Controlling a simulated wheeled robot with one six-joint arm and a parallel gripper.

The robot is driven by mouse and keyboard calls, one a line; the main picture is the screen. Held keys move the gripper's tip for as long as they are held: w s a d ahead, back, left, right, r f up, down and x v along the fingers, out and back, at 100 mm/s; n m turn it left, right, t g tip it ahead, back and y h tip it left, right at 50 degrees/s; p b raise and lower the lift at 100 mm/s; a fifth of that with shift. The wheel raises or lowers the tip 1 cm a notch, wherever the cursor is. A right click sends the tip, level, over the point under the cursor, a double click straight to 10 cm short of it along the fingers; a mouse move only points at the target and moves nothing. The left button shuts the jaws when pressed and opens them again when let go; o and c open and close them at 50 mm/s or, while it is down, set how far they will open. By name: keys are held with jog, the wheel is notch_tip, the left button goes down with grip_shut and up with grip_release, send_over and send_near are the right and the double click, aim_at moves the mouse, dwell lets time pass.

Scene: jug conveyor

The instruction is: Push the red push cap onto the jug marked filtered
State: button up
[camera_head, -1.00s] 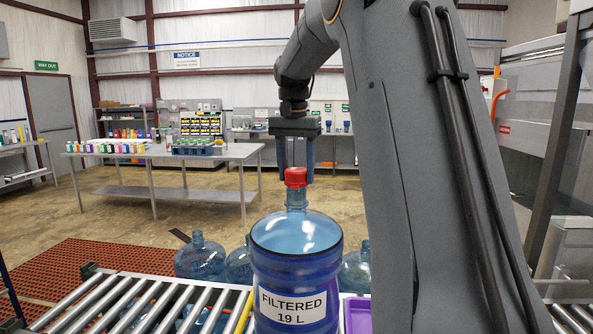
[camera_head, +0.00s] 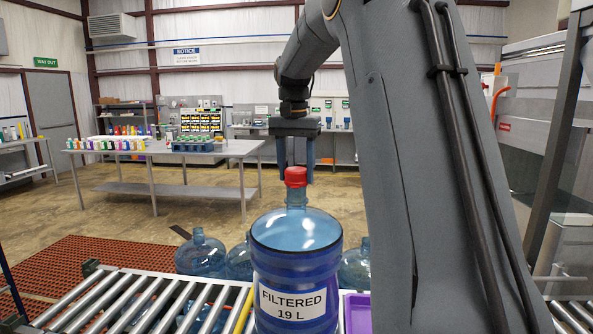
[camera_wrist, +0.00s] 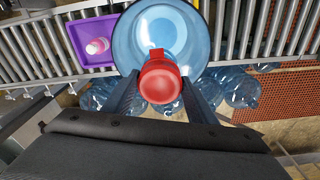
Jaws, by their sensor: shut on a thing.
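The jug marked filtered (camera_head: 296,262) is a large blue see-through bottle standing upright, its white label reading "FILTERED 19 L" facing the head camera. Its round blue shoulder also shows in the wrist view (camera_wrist: 130,42). The red push cap (camera_head: 296,177) is at the top of the jug's neck, in line with it. I cannot tell how far down it sits. My gripper (camera_head: 296,182) points down over the neck, its two dark fingers on either side of the cap, shut on it. In the wrist view the cap (camera_wrist: 160,82) lies between the fingers and hides the neck.
A roller conveyor (camera_head: 120,300) runs at the left of the jug. A purple tray (camera_head: 357,314) sits at its right, holding a small pink and white item (camera_wrist: 97,46). Several unmarked blue jugs (camera_head: 201,256) stand behind. A metal table (camera_head: 165,150) with bottles is further back.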

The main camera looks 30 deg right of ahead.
aim_at(296, 182)
jog(key=shift+f+b, duration=0.5)
jog(key=shift+f, duration=1.3)
jog(key=shift+c, duration=0.2)
dwell(1.2)
jog(key=o, duration=1.1)
jog(key=shift+o, duration=0.4)
jog(key=o, duration=0.5)
jog(key=shift+c, duration=0.2)
jog(key=shift+r, duration=0.1)
jog(key=shift+r+p, duration=1.2)
jog(key=shift+r, duration=2.85)
